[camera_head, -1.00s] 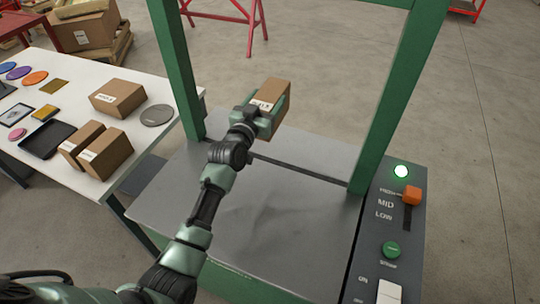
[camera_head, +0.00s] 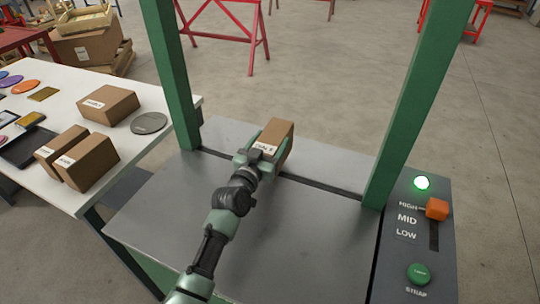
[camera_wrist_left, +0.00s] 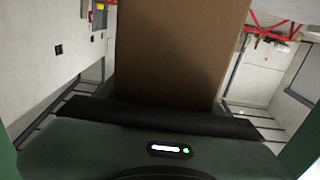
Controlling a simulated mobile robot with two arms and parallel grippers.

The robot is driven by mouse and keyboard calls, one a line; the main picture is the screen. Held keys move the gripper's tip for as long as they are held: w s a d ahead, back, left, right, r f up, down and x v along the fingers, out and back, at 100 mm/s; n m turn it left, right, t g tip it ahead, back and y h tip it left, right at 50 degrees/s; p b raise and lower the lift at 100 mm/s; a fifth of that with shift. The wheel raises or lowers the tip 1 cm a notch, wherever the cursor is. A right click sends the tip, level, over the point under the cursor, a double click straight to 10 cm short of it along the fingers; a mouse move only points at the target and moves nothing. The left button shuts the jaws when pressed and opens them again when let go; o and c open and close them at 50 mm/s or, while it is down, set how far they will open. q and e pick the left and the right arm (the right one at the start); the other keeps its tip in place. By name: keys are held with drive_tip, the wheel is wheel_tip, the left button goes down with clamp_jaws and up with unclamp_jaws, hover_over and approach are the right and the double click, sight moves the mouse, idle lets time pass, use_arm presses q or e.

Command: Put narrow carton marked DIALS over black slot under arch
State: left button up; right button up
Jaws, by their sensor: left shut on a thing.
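A narrow brown carton (camera_head: 278,138) with a white label, its text too small to read surely, is in my left gripper (camera_head: 262,152). The gripper's green fingers are shut on its two sides. The carton is at the black slot (camera_head: 315,183) in the grey table top, between the posts of the green arch (camera_head: 410,110). I cannot tell whether it touches the table. In the left wrist view the carton (camera_wrist_left: 180,50) fills the upper middle, close to the palm. My right gripper is not in view.
A white table (camera_head: 120,160) at left holds more cartons (camera_head: 108,104), coloured discs and a dark tray. A control panel (camera_head: 415,245) at right has a lit green lamp, an orange lever by HIGH and a green STRAP button. The grey table top (camera_head: 290,235) is otherwise clear.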

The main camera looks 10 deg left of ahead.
use_arm(q)
wheel_tip(320, 180, down, 3)
drive_tip(key=shift+s+f+b, duration=0.1)
drive_tip(key=shift+b, duration=1)
drive_tip(key=shift+f, duration=0.3)
drive_tip(key=shift+w, duration=0.25)
drive_tip(key=shift+s+r, duration=0.1)
drive_tip(key=o, duration=1.5)
drive_tip(key=shift+c, duration=0.2)
drive_tip(key=o, duration=0.4)
drive_tip(key=shift+s, duration=0.1)
